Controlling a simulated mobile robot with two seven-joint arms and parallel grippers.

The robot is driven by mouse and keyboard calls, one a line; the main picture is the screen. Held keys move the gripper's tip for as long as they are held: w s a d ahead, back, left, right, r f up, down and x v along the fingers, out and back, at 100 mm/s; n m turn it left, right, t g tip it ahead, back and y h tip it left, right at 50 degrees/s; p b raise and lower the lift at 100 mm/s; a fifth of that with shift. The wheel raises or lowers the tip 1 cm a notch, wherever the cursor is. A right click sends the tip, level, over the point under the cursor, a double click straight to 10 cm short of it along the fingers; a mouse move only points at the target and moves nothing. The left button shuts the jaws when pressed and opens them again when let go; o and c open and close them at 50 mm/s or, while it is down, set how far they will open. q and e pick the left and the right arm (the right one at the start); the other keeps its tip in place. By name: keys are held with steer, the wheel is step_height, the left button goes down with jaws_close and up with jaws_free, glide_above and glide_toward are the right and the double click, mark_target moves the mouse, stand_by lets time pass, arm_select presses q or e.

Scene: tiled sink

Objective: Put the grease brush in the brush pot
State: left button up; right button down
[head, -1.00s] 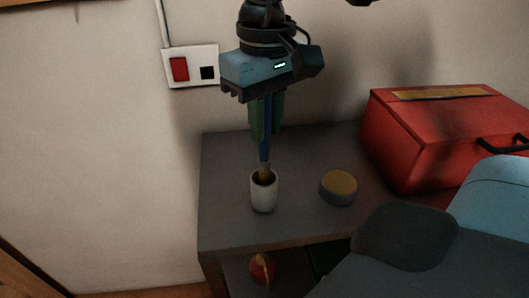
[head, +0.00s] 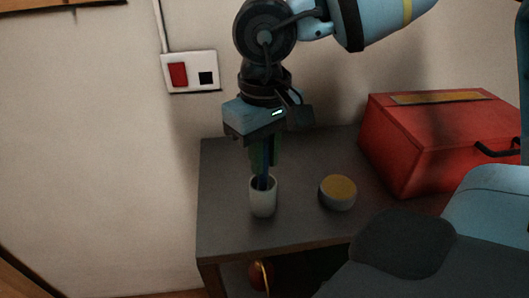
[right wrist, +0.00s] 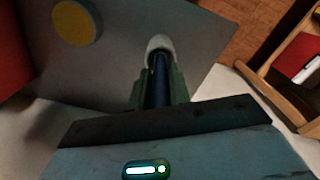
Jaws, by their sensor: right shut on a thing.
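The brush pot (head: 263,203) is a small white cup standing upright near the left side of the grey table top. The grease brush (head: 265,181) has a blue handle and stands close to upright, its lower end inside the pot's mouth and hidden there. My right gripper (head: 265,163) points down just above the pot and is shut on the brush handle. In the right wrist view the green fingers grip the blue handle (right wrist: 161,88), with the white pot (right wrist: 160,44) just beyond. My left gripper is not in view.
A round tin (head: 338,192) with a yellow top stands right of the pot. A red toolbox (head: 410,165) fills the table's back right. The wall with a socket plate (head: 190,72) is behind.

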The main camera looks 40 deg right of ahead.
steer(key=c, duration=1.3)
jaws_free()
steer(key=shift+f, duration=0.1)
step_height(320, 180, up, 12)
steer(key=shift+r+p, duration=0.2)
steer(key=shift+p, duration=0.15)
